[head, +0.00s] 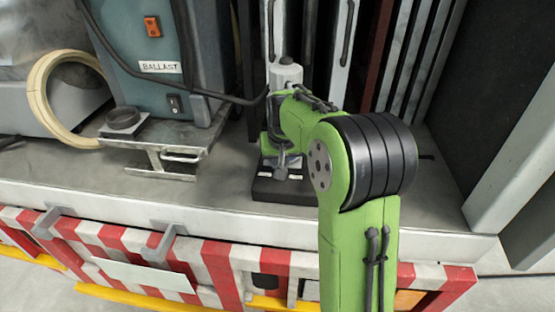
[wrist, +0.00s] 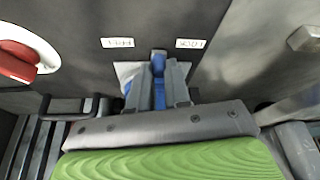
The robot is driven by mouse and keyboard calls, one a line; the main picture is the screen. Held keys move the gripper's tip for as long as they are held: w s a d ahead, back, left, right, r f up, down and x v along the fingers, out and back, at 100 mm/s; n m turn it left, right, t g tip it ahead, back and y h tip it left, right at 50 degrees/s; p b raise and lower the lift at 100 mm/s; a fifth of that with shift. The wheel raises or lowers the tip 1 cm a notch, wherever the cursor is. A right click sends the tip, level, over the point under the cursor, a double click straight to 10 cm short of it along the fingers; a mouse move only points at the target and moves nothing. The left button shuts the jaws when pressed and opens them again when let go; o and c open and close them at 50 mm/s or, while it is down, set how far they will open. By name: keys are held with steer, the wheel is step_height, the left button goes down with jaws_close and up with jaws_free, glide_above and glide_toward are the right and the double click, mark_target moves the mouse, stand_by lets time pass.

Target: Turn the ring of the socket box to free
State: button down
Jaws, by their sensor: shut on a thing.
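The socket box (head: 285,192) is a dark block with two small white labels on the truck bed, in the middle of the head view. A blue part (wrist: 158,68), which I take for the ring's grip, stands between the labels on a pale base. My gripper (wrist: 158,95) is shut on it, its two grey fingers either side. The fingers hide most of the ring. In the head view my gripper (head: 282,162) is over the box.
A grey-blue ballast unit (head: 160,95) stands left of the box, with a cable running from it. Upright rails stand behind. A red knob (wrist: 18,65) shows at left in the wrist view.

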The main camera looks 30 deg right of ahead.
steer(key=c, duration=1.1)
jaws_free()
steer(key=shift+o, duration=0.2)
steer(key=p+v, duration=0.4)
steer(key=v, duration=1.2)
steer(key=shift+p, duration=0.4)
steer(key=shift+f, duration=0.1)
